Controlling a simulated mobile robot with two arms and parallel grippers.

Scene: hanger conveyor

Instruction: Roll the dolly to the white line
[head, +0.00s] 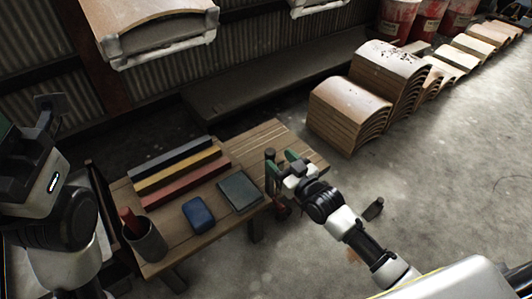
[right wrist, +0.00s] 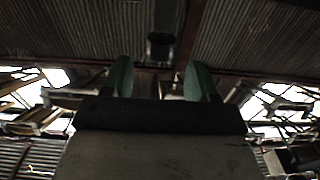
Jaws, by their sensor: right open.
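I cannot pick out a dolly or a white line with certainty. A slatted wooden top (head: 272,139) lies beyond the workbench; I cannot tell whether it is a dolly or part of the bench. My right gripper (head: 282,164) is open, with green finger pads, over or beside the right edge of that top. No held object shows between its fingers in the right wrist view (right wrist: 160,80). My left arm (head: 45,185) stands at the left edge, and the state of its gripper is unclear.
A wooden bench (head: 180,219) holds coloured bars (head: 178,168), a blue case (head: 200,214), a dark green pad (head: 240,190) and a grey cup (head: 145,240). Stacked curved boards (head: 348,112) and red drums (head: 398,18) stand behind. Concrete floor (head: 440,170) at right is mostly clear.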

